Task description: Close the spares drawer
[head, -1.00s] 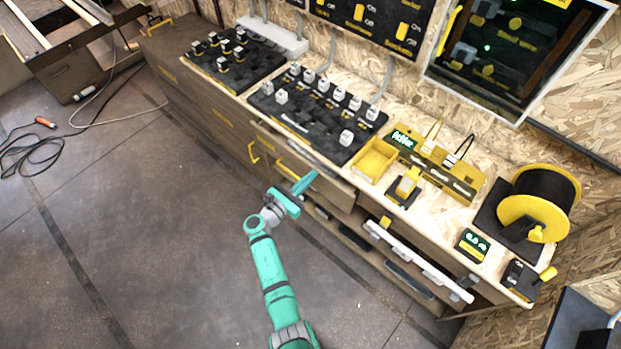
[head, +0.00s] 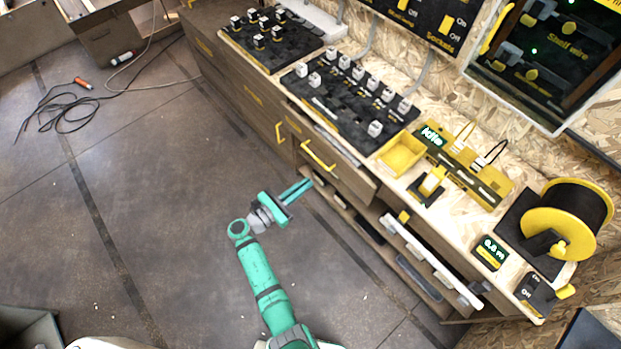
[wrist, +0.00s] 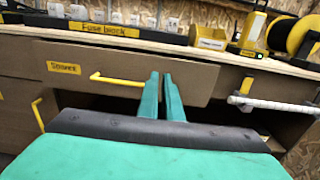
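The spares drawer (head: 352,177) is in the counter front below the fuse block board, with a yellow bar handle (head: 318,156). Its front stands out from the counter, and a narrow strip of its inside shows behind the top edge. In the wrist view the drawer front (wrist: 215,72) bears a yellow "Spares" label (wrist: 63,67), and its handle (wrist: 110,78) is left of my fingers. My gripper (head: 299,189) is in front of the drawer, apart from the handle, with a narrow gap between its fingers. It holds nothing. In the wrist view my fingers (wrist: 162,92) point at the drawer front.
Another yellow handle (head: 280,132) is on the unit to the left. Below and right, an open shelf has a pale rail (head: 428,262) sticking out. A yellow tray (head: 401,153) and a cable reel (head: 566,220) stand on the counter.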

